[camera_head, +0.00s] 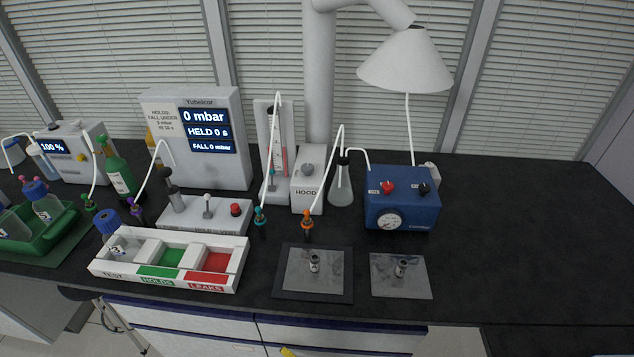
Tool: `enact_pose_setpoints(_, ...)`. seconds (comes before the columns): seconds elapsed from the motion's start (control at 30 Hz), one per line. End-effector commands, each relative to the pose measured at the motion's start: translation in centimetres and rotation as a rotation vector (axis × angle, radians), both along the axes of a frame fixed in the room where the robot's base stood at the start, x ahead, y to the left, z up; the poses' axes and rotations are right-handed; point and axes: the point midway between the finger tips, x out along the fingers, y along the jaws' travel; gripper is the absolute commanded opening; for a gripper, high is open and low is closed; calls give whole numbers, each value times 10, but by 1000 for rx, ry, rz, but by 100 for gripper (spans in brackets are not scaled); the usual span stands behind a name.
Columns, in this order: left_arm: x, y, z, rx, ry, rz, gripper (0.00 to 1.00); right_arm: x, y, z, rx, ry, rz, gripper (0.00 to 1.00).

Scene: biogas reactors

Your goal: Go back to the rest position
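Neither of my grippers shows in the head view, and no arm of mine is clearly seen over the bench. The tray's green HOLDS compartment (171,257) and red LEAKS compartment (216,262) look empty. More capped bottles (46,205) sit in a green rack (52,235) at the left edge, partly cut off.
A display unit (198,97) reads 0 mbar and HELD 0 s. A blue pump box (402,212), a flask (341,187), a HOOD box (307,190) and thin tubing stand along the back. Two grey plates (315,283) (417,284) lie in front. The bench's right side is clear.

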Motion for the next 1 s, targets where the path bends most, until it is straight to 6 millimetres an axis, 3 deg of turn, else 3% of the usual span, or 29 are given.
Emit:
enact_pose_setpoints(0.03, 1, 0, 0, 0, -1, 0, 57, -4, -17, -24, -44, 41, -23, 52)
enact_pose_setpoints(0.27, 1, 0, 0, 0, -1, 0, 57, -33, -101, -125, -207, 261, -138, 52)
enact_pose_setpoints(0.5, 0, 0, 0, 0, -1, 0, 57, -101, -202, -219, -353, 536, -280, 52)
enact_pose_setpoints(0.7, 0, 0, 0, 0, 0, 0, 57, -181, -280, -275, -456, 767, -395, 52)
enact_pose_setpoints(0.8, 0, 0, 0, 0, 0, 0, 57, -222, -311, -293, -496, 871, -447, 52)
enact_pose_setpoints(1.0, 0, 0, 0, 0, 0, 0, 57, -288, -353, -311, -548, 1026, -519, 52)
